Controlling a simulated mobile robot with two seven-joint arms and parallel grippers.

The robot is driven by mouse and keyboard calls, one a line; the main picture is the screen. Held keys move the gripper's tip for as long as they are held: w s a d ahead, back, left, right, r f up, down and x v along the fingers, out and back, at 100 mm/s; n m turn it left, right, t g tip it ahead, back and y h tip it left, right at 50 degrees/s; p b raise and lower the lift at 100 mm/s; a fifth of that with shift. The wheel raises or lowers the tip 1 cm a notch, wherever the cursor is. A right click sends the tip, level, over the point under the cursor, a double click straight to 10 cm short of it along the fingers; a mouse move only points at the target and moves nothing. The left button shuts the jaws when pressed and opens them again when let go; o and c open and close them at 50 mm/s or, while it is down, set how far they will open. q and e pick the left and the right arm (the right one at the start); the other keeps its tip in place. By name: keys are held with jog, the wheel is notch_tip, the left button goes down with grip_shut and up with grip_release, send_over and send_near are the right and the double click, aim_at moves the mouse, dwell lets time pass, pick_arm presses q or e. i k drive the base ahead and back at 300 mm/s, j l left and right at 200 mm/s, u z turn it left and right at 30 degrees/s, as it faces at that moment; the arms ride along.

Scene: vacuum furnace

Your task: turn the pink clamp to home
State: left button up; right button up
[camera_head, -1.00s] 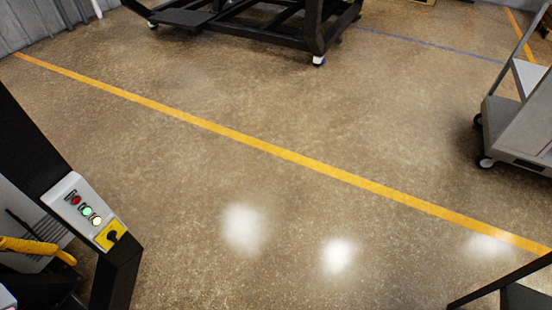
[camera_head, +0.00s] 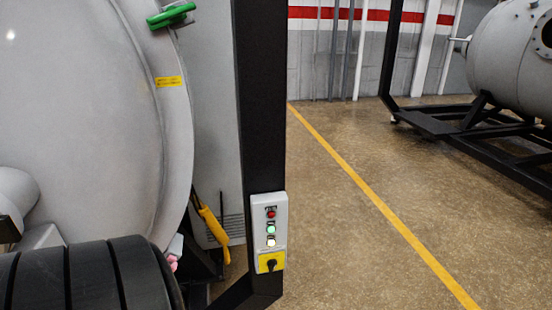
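A small pink patch (camera_head: 173,263), likely part of the pink clamp, shows low at the right rim of the large grey round furnace door (camera_head: 90,110). Most of it is hidden behind a dark ribbed rounded shape at the lower left, so its angle cannot be told. A green clamp (camera_head: 172,15) sits at the top of the same rim. Neither of my grippers is in view.
A black post (camera_head: 262,110) carries a control box (camera_head: 270,232) with lights and a yellow-backed knob. A yellow handle (camera_head: 213,226) stands left of it. The floor (camera_head: 335,250) to the right is clear. Another vessel (camera_head: 505,55) stands on a black frame.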

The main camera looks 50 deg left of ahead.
aim_at(171, 260)
jog(key=u, duration=2.6)
